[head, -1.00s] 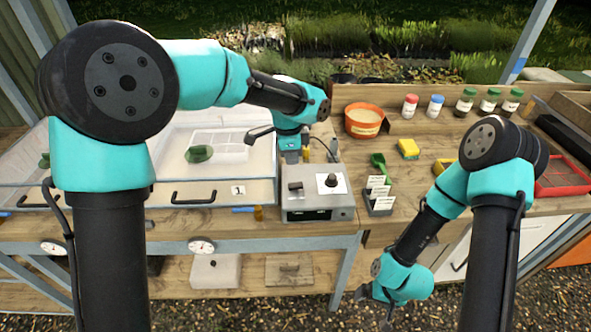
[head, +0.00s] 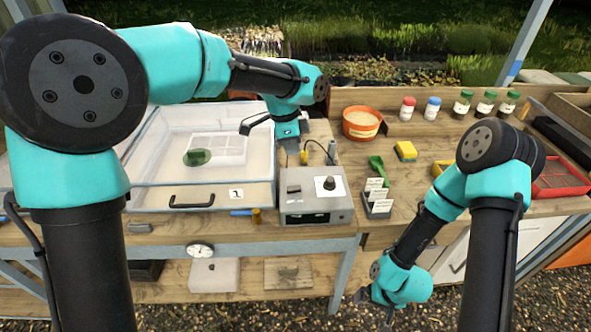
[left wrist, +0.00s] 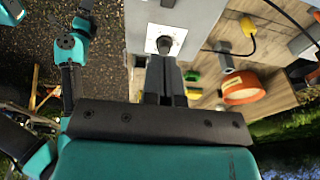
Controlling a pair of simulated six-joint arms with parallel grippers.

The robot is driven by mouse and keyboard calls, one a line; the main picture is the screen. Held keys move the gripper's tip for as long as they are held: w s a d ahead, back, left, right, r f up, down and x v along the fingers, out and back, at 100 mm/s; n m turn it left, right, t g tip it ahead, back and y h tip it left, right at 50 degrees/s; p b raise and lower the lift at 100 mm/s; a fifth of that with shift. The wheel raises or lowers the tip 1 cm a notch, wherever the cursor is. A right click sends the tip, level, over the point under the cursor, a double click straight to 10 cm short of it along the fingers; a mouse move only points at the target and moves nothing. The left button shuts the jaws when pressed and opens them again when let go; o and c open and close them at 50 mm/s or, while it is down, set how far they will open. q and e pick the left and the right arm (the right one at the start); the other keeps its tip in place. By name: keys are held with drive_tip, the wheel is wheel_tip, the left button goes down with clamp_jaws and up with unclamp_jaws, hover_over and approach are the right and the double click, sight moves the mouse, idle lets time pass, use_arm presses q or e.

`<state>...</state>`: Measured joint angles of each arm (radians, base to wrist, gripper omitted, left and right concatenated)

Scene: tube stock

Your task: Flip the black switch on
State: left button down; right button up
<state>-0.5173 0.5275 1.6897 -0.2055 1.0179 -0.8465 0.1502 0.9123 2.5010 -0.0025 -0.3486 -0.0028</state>
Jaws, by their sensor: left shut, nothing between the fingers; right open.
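A grey box (head: 316,208) stands at the bench's front edge. On its top are a small black switch (head: 294,188) at the left and a black knob (head: 329,183) on a white plate. The switch's position is too small to read. My left gripper (head: 291,153) is shut and empty, pointing down behind the box, apart from the switch. In the left wrist view its shut fingers (left wrist: 165,67) are seen close below the knob (left wrist: 164,44); a black piece, probably the switch (left wrist: 167,3), is cut off at the top edge. My right gripper (head: 375,308) hangs open and empty before the bench.
A clear-walled bin (head: 160,196) stands left of the box. Right of it are a label holder (head: 377,207), a green scoop (head: 377,165), a yellow sponge (head: 405,151) and an orange pot (head: 361,122). A cable with a yellow plug (head: 304,158) lies behind the box.

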sight(301, 190)
use_arm(q)
drive_tip(key=shift+f, duration=0.15)
drive_tip(key=f, duration=0.4)
drive_tip(key=d+f, duration=0.1)
drive_tip(key=f, duration=0.4)
drive_tip(key=d+f, duration=0.1)
drive_tip(key=f, duration=0.3)
drive_tip(key=shift+w+d+f, duration=0.1)
drive_tip(key=shift+f, duration=0.2)
drive_tip(key=shift+d, duration=0.15)
